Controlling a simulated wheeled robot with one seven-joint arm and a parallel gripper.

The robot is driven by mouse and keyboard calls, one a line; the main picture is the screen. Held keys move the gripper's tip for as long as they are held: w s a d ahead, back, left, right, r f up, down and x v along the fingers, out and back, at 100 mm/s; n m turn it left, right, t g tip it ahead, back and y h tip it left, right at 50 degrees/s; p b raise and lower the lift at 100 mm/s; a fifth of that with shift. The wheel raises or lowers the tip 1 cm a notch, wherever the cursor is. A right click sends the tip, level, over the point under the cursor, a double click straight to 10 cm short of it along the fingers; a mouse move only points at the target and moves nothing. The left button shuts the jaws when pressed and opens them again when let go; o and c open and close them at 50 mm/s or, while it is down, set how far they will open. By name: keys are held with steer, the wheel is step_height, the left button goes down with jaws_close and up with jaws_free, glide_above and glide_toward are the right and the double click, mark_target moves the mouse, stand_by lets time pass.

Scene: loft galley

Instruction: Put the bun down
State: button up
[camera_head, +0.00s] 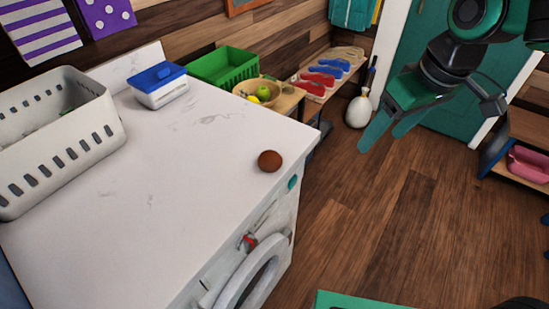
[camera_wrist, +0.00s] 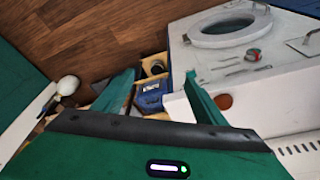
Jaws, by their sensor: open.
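The bun (camera_head: 269,161), round and brown, sits on the white countertop (camera_head: 150,190) near its right edge. It also shows in the wrist view as a small orange-brown round (camera_wrist: 224,101), just right of one green finger. My gripper (camera_head: 383,133) is open and empty, held in the air to the right of the counter and apart from the bun. In the wrist view its two green fingers (camera_wrist: 160,98) stand apart with nothing between them but the distant background.
A white perforated basket (camera_head: 60,150) and a blue-lidded box (camera_head: 158,84) stand on the counter's left and back. A green crate (camera_head: 224,66) and a fruit bowl (camera_head: 258,92) stand beyond. A round-doored machine (camera_head: 255,275) is under the counter. The wooden floor (camera_head: 400,220) is clear.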

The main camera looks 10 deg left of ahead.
mark_target(273, 155)
steer(key=s+a+n, duration=0.1)
steer(key=a+n, duration=0.1)
steer(key=a, duration=0.4)
steer(key=s+a+f+n+y, duration=0.1)
steer(key=s+a+n, duration=0.1)
steer(key=a, duration=0.5)
steer(key=s+a+n+y, duration=0.1)
steer(key=a+n, duration=0.1)
steer(key=a, duration=0.4)
steer(key=shift+s+a+f+g, duration=0.2)
steer(key=shift+s+f+g, duration=0.15)
steer(key=shift+g, duration=0.05)
steer(key=shift+w+x, duration=0.2)
steer(key=shift+x, duration=3.1)
steer(key=shift+r, duration=0.1)
steer(key=c, duration=1.2)
